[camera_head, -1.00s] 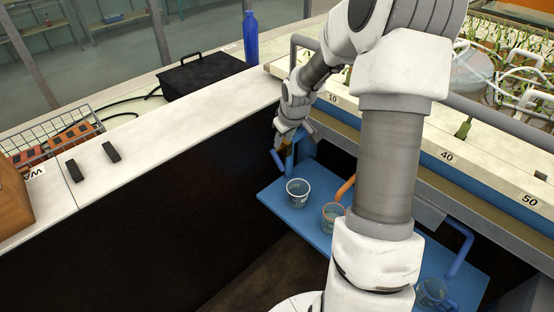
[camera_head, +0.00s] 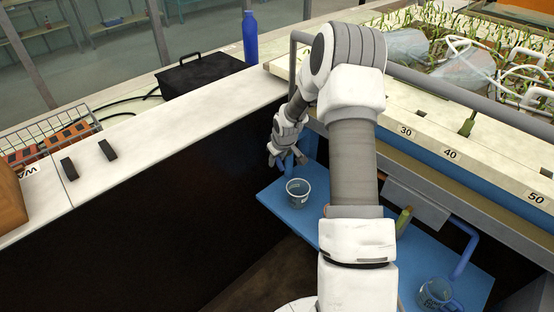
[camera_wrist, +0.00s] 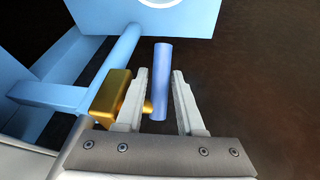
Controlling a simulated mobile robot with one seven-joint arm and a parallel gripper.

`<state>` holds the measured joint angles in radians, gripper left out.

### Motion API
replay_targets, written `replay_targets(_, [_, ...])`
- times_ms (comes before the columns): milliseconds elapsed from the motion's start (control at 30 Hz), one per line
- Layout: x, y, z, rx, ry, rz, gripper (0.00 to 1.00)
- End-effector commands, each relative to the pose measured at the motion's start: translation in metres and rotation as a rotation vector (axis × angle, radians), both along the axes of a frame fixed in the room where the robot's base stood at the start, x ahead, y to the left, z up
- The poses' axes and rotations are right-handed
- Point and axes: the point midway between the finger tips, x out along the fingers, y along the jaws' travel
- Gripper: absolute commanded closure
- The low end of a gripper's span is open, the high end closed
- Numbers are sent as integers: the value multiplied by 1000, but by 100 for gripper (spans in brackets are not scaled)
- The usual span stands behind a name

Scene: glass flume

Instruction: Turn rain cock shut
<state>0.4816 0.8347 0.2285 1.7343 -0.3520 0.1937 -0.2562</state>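The rain cock shows in the wrist view as a brass body (camera_wrist: 108,97) with a blue lever handle (camera_wrist: 162,80), on a light blue pipe (camera_wrist: 118,55). My gripper (camera_wrist: 160,78) is open, with one finger on each side of the blue handle in the picture. A gap shows on the right of the handle; I cannot tell whether either finger touches it. In the head view my gripper (camera_head: 284,158) is low beside the flume's left end, above the blue shelf, and it largely hides the cock.
A clear cup (camera_head: 297,193) stands on the blue shelf (camera_head: 272,197) just below my gripper. The flume's rail (camera_head: 450,92) runs above.

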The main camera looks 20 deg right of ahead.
Motion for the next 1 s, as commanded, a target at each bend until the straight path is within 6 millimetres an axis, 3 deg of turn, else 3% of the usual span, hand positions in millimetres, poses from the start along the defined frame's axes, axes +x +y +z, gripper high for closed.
replay_targets(167, [0, 0, 0, 0, 0, 0, 63])
replay_targets(367, [0, 0, 0, 0, 0, 0, 99])
replay_targets(1000, [0, 0, 0, 1, 0, 0, 100])
